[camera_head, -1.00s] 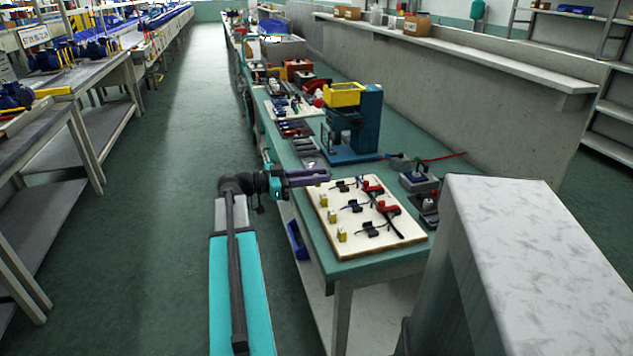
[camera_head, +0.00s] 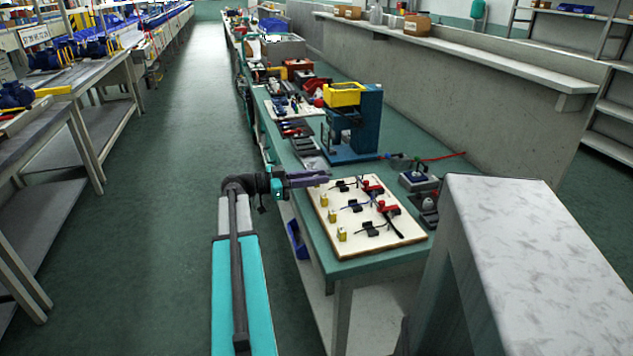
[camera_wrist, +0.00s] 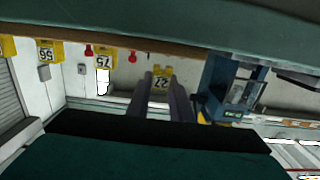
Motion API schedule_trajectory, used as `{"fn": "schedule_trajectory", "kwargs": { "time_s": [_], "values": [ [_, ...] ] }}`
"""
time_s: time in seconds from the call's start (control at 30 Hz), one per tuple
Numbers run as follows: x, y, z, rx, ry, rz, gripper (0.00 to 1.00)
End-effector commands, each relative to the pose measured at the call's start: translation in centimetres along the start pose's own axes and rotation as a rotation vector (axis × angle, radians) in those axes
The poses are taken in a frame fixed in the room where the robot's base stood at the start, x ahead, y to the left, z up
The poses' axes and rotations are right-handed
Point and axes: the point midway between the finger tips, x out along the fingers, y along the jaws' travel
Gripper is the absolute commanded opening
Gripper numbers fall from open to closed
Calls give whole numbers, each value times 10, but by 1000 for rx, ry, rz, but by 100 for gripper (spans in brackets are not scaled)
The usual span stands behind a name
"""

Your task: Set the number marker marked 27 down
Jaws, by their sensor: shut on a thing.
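The number marker marked 27 (camera_wrist: 161,80) is a small yellow tag with dark digits, upside down in the wrist view. My gripper (camera_wrist: 165,84) is shut on it, with one dark finger on each side. In the head view my gripper (camera_head: 324,177) is at the far left corner of the pale board (camera_head: 402,240); the held marker is too small to make out there. In the wrist view, yellow markers reading 56 (camera_wrist: 46,52) and 75 (camera_wrist: 103,58) appear to the left of the held one. I cannot tell whether marker 27 touches the board.
The board lies on the green bench (camera_head: 345,268) and carries black and red clamp-like parts with cables. A blue and yellow press (camera_head: 358,125) stands behind it. A blue bin (camera_head: 298,240) is below the bench's left edge. A grey block (camera_head: 540,250) stands at right front.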

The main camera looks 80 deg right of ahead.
Motion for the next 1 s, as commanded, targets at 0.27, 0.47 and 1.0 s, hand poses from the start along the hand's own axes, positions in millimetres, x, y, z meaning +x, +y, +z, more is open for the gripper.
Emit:
{"fn": "schedule_trajectory", "kwargs": {
  "time_s": [0.27,0.47,1.0],
  "values": [
    [1,0,15,0,0,0,0],
    [1,0,15,1,0,0,0],
    [1,0,17,1,0,0,38]
  ]
}}
